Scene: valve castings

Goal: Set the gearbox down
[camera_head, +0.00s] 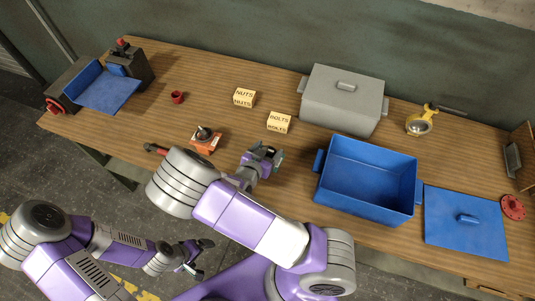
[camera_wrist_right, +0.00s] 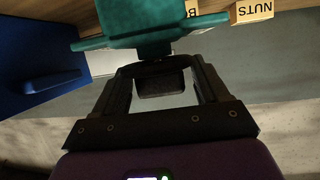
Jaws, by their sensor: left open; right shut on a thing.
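The gearbox appears to be the teal block with a rod-like part out to each side in the right wrist view (camera_wrist_right: 148,22). In the head view only a small greenish bit of it (camera_head: 279,157) shows past the fingers. My right gripper (camera_head: 265,157) is shut on it, over the front middle of the table; the fingers also show in the wrist view (camera_wrist_right: 163,68). I cannot tell whether the gearbox touches the tabletop. My left gripper (camera_head: 197,256) is open and empty, low in front of the table, away from the gearbox.
Right of my right gripper stands an open blue bin (camera_head: 366,183), with its blue lid (camera_head: 466,222) beside it. Behind are a grey lidded box (camera_head: 343,99), a BOLTS box (camera_head: 279,122) and a NUTS box (camera_head: 244,97). An orange-based part (camera_head: 206,140) lies left. A yellow valve (camera_head: 420,122) stands right.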

